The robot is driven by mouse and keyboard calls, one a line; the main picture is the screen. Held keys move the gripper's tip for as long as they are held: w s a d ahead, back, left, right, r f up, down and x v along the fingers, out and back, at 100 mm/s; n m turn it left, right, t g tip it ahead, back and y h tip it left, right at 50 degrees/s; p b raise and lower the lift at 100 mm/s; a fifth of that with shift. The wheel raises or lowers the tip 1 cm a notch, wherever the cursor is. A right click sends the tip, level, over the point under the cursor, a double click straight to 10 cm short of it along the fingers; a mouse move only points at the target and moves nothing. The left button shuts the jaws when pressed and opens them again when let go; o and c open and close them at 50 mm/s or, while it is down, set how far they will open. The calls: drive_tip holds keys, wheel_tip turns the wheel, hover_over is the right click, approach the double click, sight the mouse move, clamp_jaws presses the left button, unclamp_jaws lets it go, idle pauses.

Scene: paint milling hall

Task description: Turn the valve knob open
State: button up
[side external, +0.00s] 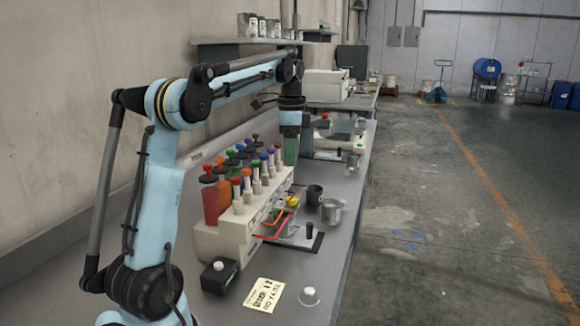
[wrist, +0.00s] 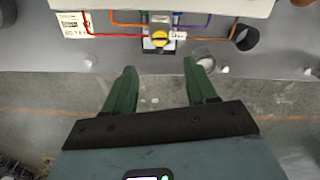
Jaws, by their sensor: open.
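The valve knob (wrist: 159,39) is a small yellow knob on the front of the white dispensing machine, near the top middle of the wrist view. In the side external view the yellow knob (side external: 292,201) shows low on the machine's front. My gripper (wrist: 160,68) has two green fingers, spread apart with nothing between them. In the wrist view the knob lies beyond the fingertips, roughly in line with the gap, and the fingers do not touch it. In the side external view my gripper (side external: 291,152) hangs above and behind the knob, beside the colored bottle tops.
The white machine (side external: 222,240) holds several bottles with colored tops. A dark cup (side external: 314,194) and a metal cup (side external: 331,212) stand right of the knob.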

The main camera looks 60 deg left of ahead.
sight(291, 198)
wheel_tip(291, 198, down, 12)
idle(0.6)
drive_tip(key=shift+c, duration=0.5)
drive_tip(key=c, duration=1)
